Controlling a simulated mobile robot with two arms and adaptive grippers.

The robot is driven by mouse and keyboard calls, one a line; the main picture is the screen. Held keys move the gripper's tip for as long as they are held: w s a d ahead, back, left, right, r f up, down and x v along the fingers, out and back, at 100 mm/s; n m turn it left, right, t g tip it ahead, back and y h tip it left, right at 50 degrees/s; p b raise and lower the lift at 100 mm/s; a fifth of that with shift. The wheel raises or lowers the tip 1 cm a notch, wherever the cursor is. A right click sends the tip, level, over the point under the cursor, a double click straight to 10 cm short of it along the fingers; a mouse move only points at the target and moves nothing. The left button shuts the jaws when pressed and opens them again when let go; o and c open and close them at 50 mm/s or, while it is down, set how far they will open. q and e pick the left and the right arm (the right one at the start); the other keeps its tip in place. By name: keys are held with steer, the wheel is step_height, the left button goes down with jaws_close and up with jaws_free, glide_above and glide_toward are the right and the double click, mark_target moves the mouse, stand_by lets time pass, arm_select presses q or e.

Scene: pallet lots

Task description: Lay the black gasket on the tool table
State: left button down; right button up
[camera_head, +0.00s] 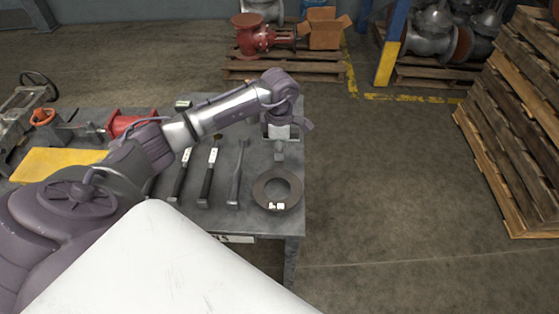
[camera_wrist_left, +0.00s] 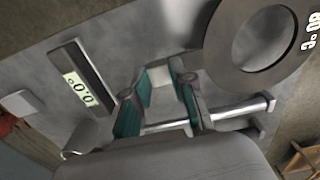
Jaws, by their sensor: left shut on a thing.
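The black gasket (camera_head: 262,191), a flat dark ring with a small white label, shows at the right front corner of the grey tool table (camera_head: 222,221). In the left wrist view the gasket (camera_wrist_left: 222,50) is at the upper right, beside the fingers. My left gripper (camera_head: 280,152) is just behind the gasket in the head view. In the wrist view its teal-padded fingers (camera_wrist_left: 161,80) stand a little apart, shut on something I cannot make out. I cannot tell whether the gasket touches them. My right gripper is not in view.
Several long dark-handled tools (camera_head: 208,182) lie left of the gasket. A yellow sheet (camera_head: 55,163) and a red part (camera_head: 130,122) are farther left. Stacked pallets (camera_head: 510,120) stand at the right. The floor between them and the table is clear.

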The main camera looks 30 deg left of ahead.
arm_select(q)
steer(key=shift+f+b, duration=1.2)
steer(key=shift+f, duration=0.75)
steer(key=shift+f, duration=0.15)
steer(key=c, duration=1)
jaws_free()
steer(key=shift+r, duration=0.4)
step_height(320, 180, up, 12)
steer(key=shift+f, duration=0.25)
